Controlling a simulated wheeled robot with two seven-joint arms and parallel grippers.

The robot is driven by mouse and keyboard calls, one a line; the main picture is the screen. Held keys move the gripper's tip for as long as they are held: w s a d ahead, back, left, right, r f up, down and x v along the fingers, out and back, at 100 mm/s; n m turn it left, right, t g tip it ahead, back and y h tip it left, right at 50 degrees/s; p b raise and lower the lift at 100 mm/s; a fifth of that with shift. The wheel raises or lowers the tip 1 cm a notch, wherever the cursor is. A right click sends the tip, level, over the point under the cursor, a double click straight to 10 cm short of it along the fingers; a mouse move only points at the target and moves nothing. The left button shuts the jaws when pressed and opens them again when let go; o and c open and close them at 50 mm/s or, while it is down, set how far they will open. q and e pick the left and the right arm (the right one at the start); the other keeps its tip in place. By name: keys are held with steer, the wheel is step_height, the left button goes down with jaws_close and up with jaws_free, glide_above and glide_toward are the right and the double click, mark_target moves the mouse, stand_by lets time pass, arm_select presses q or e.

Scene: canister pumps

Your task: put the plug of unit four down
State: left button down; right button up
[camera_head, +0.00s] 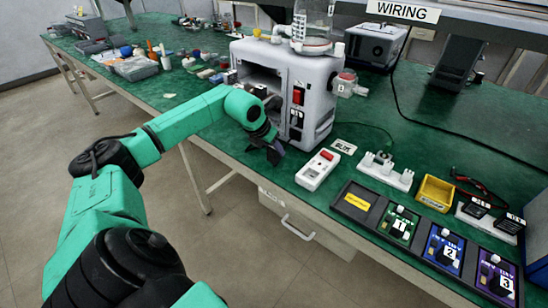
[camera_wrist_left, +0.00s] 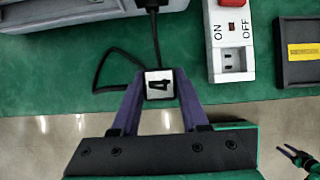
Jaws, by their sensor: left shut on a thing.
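My left gripper (camera_head: 273,153) is in front of the pump housing, near the table's front edge. In the left wrist view its two purple fingers (camera_wrist_left: 158,100) are shut on a plug marked 4 (camera_wrist_left: 159,84). A black cord runs up from the plug and a loop of it lies to the left. The plug is hard to make out in the head view. A black tray (camera_head: 337,207) has a bare bay with a yellow label (camera_head: 357,201); plugs stand on its green, blue and purple bays marked 1, 2 and 3. My right gripper (camera_wrist_left: 296,154) looks open and empty.
A white switched socket strip (camera_head: 318,170) lies between the left gripper and the tray. A white stand (camera_head: 385,171), a yellow bin (camera_head: 435,193) and the grey pump unit (camera_head: 318,105) are close by. Green table (camera_head: 420,140) is clear behind the stand.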

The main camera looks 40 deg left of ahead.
mark_target(274, 158)
arm_select(q)
step_height(274, 158, down, 3)
steer(key=shift+d+f, duration=0.15)
steer(key=shift+f, duration=0.45)
steer(key=shift+c, duration=2.1)
jaws_free()
arm_select(e)
steer(key=shift+s+a, duration=0.1)
steer(key=shift+a, duration=0.25)
